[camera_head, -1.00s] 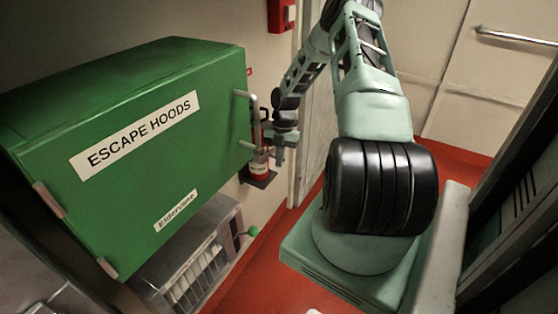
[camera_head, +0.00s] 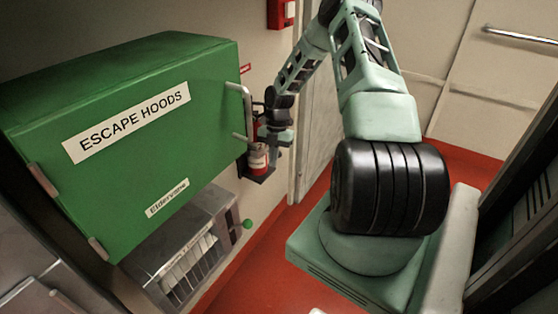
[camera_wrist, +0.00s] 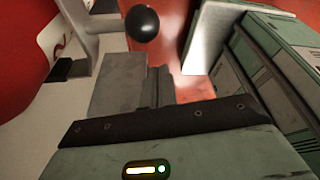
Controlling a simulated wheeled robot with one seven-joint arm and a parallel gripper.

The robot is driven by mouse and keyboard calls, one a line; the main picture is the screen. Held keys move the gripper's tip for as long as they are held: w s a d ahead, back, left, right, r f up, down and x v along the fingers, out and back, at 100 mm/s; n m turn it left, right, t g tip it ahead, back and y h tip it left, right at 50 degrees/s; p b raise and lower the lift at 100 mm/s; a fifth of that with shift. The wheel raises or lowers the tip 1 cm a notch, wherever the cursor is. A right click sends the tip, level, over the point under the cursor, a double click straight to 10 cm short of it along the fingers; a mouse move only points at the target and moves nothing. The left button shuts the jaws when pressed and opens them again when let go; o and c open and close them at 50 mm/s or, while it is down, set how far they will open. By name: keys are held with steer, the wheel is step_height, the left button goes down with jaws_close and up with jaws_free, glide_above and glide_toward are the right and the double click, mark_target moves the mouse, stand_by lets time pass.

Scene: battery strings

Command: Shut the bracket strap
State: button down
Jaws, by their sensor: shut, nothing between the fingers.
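A red fire extinguisher (camera_head: 257,161) with a pale label stands in its wall bracket beyond the green box; it fills the left of the wrist view (camera_wrist: 22,62). In the wrist view, a pale metal piece (camera_wrist: 84,20), which looks like part of the bracket strap, lies beside the extinguisher. A black ball knob (camera_wrist: 142,23) stands just past my fingertips. How far the strap is swung cannot be told. My gripper (camera_head: 279,140) is shut and empty, right beside the extinguisher. Its grey fingers show in the wrist view (camera_wrist: 146,75); contact with the knob is unclear.
A green escape hoods box (camera_head: 140,120) with a pale handle (camera_head: 246,110) juts out left of my gripper. Below it is a grey unit (camera_head: 185,250) with a green knob. A dark rack (camera_head: 520,190) stands at right. Red floor between is mostly taken up by my base.

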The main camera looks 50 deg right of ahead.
steer(key=v, duration=0.8)
steer(key=shift+r+b, duration=0.35)
steer(key=shift+b, duration=0.1)
